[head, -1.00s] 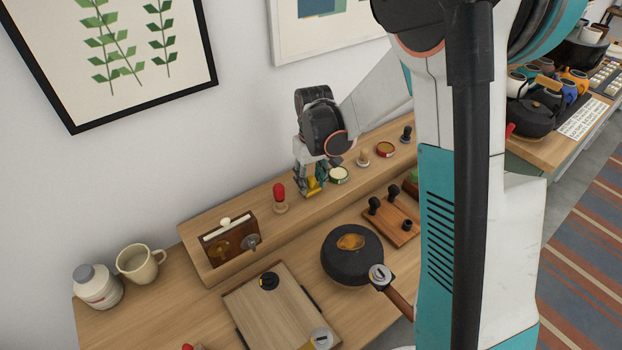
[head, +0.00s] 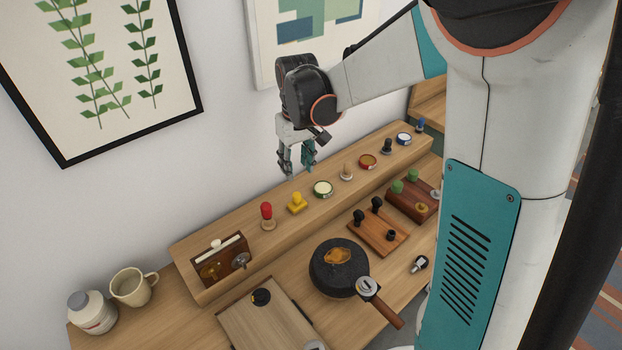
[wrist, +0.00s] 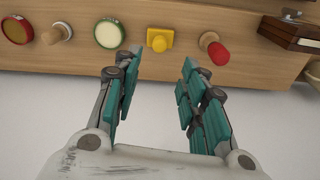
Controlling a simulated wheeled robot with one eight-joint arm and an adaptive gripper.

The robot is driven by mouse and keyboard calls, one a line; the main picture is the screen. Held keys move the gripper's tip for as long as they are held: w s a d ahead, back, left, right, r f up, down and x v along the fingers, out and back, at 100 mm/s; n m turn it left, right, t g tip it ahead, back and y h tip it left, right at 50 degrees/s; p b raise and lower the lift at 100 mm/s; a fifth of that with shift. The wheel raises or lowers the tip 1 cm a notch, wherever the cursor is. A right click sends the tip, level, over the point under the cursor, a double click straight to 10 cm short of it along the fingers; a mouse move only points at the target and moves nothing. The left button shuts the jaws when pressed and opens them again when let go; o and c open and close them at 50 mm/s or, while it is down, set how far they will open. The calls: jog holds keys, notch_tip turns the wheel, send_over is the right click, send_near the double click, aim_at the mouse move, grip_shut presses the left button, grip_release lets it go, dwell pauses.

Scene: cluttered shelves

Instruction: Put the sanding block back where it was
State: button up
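The yellow block with a raised knob, which I take to be the sanding block (head: 297,202), sits on the raised wooden shelf, between a red-topped wooden stamp and a round green-rimmed tin. In the wrist view the yellow block (wrist: 159,40) is beyond my fingertips, at the shelf's edge. My gripper (head: 296,168) is open, empty and above the shelf near the wall, apart from the block. Its two teal-padded fingers (wrist: 156,75) are spread with nothing between them.
On the shelf stand the red-topped stamp (head: 267,214), the green-rimmed tin (head: 323,188), a wooden stamp (head: 346,172) and a red tin (head: 368,161). Below are a black pan (head: 335,275) and a wooden board (head: 262,325). A mug (head: 133,289) stands left.

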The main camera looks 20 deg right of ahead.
jog(key=s+r+m+t, duration=0.1)
jog(key=s+r+t, duration=0.2)
jog(key=s, duration=0.8)
jog(key=s+r+t, duration=0.3)
jog(key=s+r, duration=0.3)
jog(key=s, duration=0.5)
jog(key=shift+r+m, duration=0.25)
jog(key=shift+m, duration=0.15)
